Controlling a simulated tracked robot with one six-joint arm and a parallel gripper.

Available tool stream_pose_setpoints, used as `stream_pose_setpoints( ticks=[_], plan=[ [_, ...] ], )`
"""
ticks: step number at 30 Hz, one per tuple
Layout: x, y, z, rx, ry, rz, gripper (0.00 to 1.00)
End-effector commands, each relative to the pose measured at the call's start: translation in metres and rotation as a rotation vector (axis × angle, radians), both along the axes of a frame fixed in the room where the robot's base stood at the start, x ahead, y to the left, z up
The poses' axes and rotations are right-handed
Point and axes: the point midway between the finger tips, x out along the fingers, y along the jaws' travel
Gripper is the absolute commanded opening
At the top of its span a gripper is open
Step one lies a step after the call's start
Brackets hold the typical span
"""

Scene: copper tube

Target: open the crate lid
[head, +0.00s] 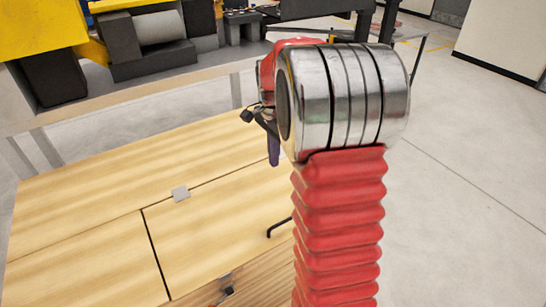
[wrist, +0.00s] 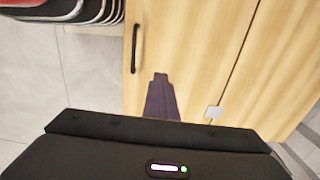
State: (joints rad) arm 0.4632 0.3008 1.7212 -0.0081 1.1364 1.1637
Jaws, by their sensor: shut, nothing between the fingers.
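The crate is pale wood, and its lid (head: 215,232) lies flat, level with the boards around it. A black bar handle (head: 279,227) is on the lid near my arm; it also shows upright at the upper left of the wrist view (wrist: 134,48). A small grey metal plate (head: 180,194) sits on the lid's far seam, seen also in the wrist view (wrist: 213,112). My gripper (wrist: 159,78) is shut and empty, over the wood to the right of the handle and apart from it. In the head view, my arm hides most of the gripper and the lid's right part.
A small metal fitting (head: 227,290) is at the crate's near edge. A grey bench (head: 120,105) with yellow and black machinery (head: 150,30) stands behind the crate. Open grey floor (head: 455,190) lies to the right. A white cabinet (head: 500,35) stands at the far right.

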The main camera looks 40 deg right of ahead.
Motion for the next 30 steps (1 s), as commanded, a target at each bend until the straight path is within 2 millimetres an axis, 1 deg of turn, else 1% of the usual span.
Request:
stream_pose_setpoints(
  ticks=[10, 22, 30],
  plan=[
    [0.0, -0.0001, 0.0, 0.0, 0.0, 0.0, 0.0],
    [0.0, 0.0, 0.0, 0.0, 0.0, 0.0, 0.28],
    [0.0001, 0.0, 0.0008, 0.0, 0.0, 0.0, 0.28]
  ],
)
